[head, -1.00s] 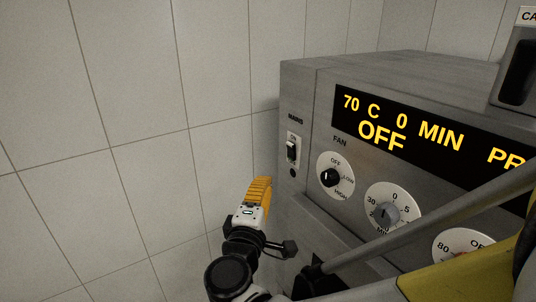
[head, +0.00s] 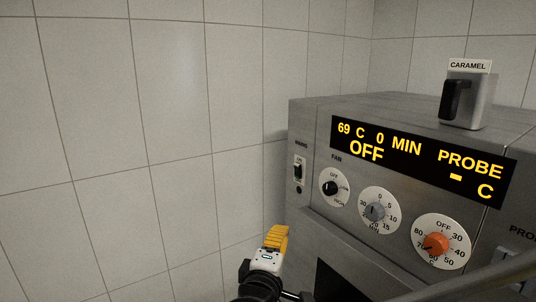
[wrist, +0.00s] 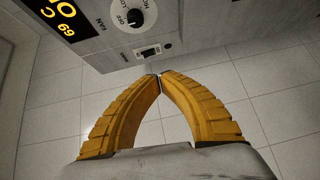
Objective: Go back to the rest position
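My gripper (wrist: 159,78) has two yellow ribbed fingers; in the wrist view their tips meet and nothing shows between them. In the head view my gripper (head: 276,238) is low, just left of the front left edge of a grey metal oven (head: 310,130). It looks apart from the oven. The mains switch (wrist: 148,52) and the fan knob (wrist: 135,18) are beyond the fingertips in the wrist view. The display (head: 415,158) reads 69 C, 0 MIN, OFF, PROBE.
A container labelled CARAMEL (head: 468,98) stands on top of the oven. A timer knob (head: 376,211) and an orange temperature knob (head: 437,243) are on the panel. A dark opening (head: 345,285) is below. Tiled walls (head: 170,110) enclose the left and back.

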